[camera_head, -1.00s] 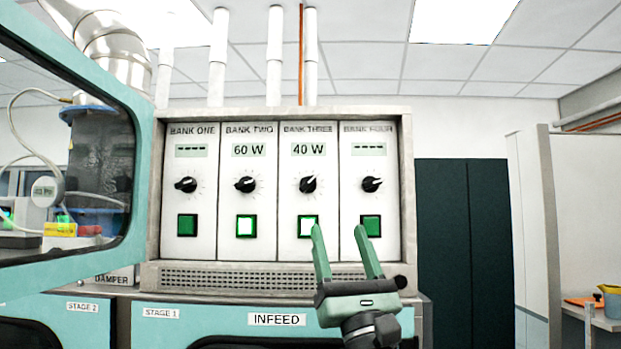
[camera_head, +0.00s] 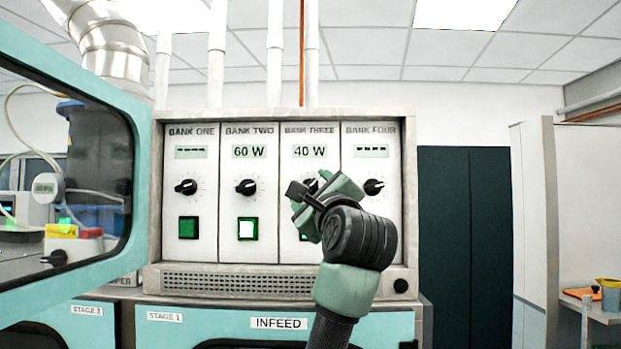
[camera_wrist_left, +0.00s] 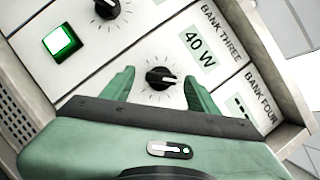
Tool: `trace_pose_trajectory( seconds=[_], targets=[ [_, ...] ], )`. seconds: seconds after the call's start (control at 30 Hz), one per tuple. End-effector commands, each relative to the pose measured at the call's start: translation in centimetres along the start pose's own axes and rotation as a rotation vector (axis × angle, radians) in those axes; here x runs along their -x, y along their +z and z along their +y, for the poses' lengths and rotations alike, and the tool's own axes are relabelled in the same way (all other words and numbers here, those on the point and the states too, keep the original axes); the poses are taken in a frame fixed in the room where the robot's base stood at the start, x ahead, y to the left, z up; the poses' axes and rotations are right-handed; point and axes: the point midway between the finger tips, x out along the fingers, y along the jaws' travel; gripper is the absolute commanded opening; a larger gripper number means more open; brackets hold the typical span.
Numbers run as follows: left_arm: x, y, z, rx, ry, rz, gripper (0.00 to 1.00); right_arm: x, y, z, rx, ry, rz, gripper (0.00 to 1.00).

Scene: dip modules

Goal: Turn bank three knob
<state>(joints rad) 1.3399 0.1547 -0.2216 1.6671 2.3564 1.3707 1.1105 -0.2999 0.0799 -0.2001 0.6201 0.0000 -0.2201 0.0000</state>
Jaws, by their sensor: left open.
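The bank three knob (camera_head: 310,186) is a black knob on a white panel under a display (camera_head: 310,151) reading 40 W. In the head view my left gripper (camera_head: 322,197) is in front of it and partly hides it, along with most of the green button below. In the left wrist view the knob (camera_wrist_left: 160,77) shows between the two open green fingers (camera_wrist_left: 158,90), with a visible gap on each side. My right gripper is not in view.
The bank two knob (camera_head: 246,187) and bank four knob (camera_head: 373,187) flank it closely. Bank two reads 60 W and its button (camera_head: 246,228) is lit. An open teal-framed door (camera_head: 143,130) stands at the left. A vented ledge (camera_head: 235,281) runs below the panels.

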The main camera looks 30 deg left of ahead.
Motion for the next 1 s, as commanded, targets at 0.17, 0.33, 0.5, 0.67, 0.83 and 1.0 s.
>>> trace_pose_trajectory(
  seconds=[0.17,0.33,0.5,0.67,0.83,1.0],
  targets=[
    [-1.0,0.0,0.0,-0.001,-0.001,0.0,0.59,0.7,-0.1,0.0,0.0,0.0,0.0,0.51],
    [-1.0,-0.1,0.0,0.0,-0.001,0.0,0.59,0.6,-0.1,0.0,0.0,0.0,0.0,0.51],
    [-1.0,-0.1,0.0,0.0,-0.001,0.0,0.29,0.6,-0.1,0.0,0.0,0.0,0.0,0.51],
    [-1.0,0.0,0.0,0.0,-0.001,-0.001,0.0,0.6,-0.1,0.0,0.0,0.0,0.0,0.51],
    [-1.0,-0.1,0.1,-0.011,-0.006,0.0,0.0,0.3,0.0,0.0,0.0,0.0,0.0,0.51],
    [-0.9,-0.2,0.3,-0.06,-0.027,0.001,0.0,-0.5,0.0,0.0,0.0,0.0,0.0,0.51]
  ],
)
